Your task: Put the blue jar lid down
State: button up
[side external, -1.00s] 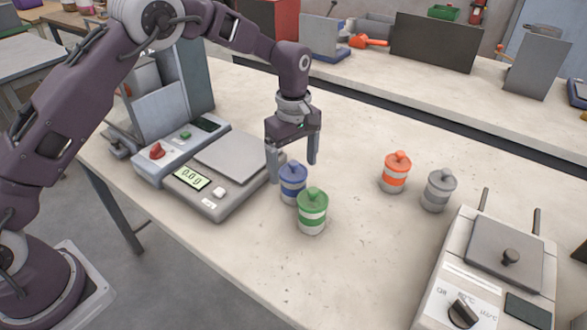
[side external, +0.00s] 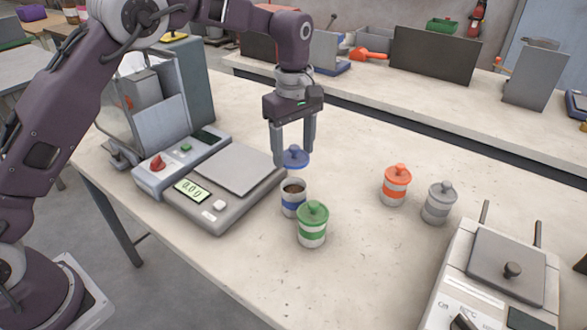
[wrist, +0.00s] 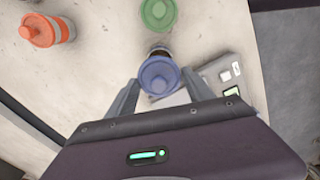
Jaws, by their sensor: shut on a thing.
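The blue jar lid (side external: 295,157) is held above its jar by my gripper (side external: 293,155), which is shut on it. The wrist view also shows the blue lid (wrist: 159,76) between the fingers of my gripper (wrist: 160,84). The blue-banded jar (side external: 293,199) stands upright and open below, with dark contents showing in its mouth. The lid is clear of the jar by a small gap. In the wrist view the lid hides most of the jar.
A green-lidded jar (side external: 312,226) stands close in front of the open jar. A scale (side external: 220,190) is to its left. The bench between is clear.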

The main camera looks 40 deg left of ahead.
jog(key=shift+s+r, duration=0.5)
jog(key=shift+r, duration=0.2)
send_near(252, 248)
jog(key=shift+n, duration=0.3)
notch_tip(252, 248, down, 6)
jog(key=shift+f, duration=0.2)
jog(key=shift+f, duration=0.1)
jog(key=o, duration=1.3)
